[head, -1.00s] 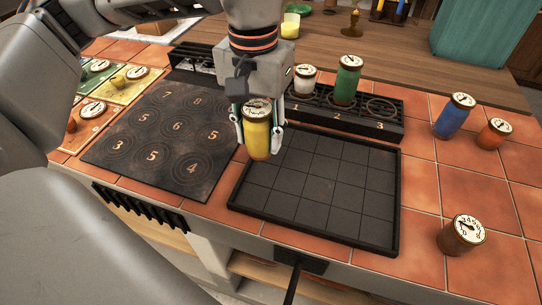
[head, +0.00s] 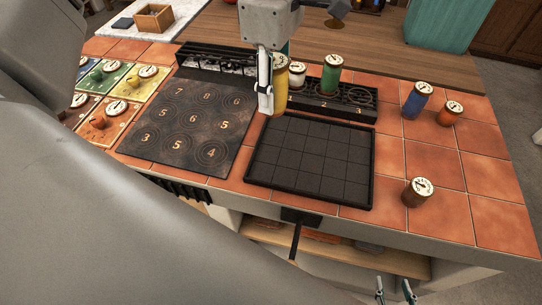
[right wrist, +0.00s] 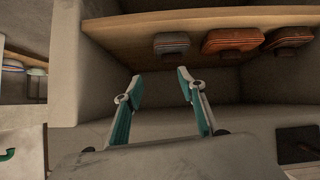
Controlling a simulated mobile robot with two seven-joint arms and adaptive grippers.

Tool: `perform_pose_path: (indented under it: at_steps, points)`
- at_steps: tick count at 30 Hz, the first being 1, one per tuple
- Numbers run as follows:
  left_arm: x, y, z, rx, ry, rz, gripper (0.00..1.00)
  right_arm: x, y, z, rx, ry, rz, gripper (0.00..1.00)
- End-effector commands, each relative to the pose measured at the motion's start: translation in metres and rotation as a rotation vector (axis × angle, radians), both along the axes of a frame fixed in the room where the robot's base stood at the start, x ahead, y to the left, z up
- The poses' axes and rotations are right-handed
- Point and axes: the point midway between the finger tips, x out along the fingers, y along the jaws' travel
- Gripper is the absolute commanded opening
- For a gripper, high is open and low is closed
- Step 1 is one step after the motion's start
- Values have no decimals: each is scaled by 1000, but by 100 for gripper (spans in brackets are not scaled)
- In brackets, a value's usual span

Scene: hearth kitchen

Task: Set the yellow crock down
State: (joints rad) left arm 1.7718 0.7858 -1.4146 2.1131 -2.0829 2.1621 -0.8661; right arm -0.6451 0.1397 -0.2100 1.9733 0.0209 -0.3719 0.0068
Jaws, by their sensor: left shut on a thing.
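The yellow crock (head: 281,83) is upright in my left gripper (head: 272,88), in the upper middle of the head view. The crock is at the left end of the black numbered rack (head: 326,108), behind the black gridded tray (head: 312,199). I cannot tell whether its base touches anything. My right gripper (head: 396,290) is low at the bottom right, below the counter. In the right wrist view its fingers (right wrist: 158,88) are apart with nothing between them.
Blue (head: 416,101), orange (head: 448,113) and brown (head: 417,192) crocks stand on the tiles at right. The numbered hob plate (head: 188,125) and the gridded tray are bare.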

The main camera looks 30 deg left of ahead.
Motion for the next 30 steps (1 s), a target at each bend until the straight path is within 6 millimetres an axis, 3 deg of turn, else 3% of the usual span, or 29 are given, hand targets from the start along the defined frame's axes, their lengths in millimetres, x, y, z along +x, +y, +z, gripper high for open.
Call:
perform_pose_path:
  at_steps: [15, 19, 26, 30]
  points:
    - [-1, 0, -122, -1, 6, -3, 0, -2, -1, -11, -11, 6, 3, 40]
    - [-1, 0, -140, 0, 3, -2, 0, 1, -2, -10, -13, 0, 2, 40]
    - [0, 0, -153, 0, 1, -2, 0, 6, -3, -5, -13, -13, 0, 40]
    - [-1, 0, -172, 1, 4, -3, 0, 5, -4, -7, -14, -11, 1, 40]
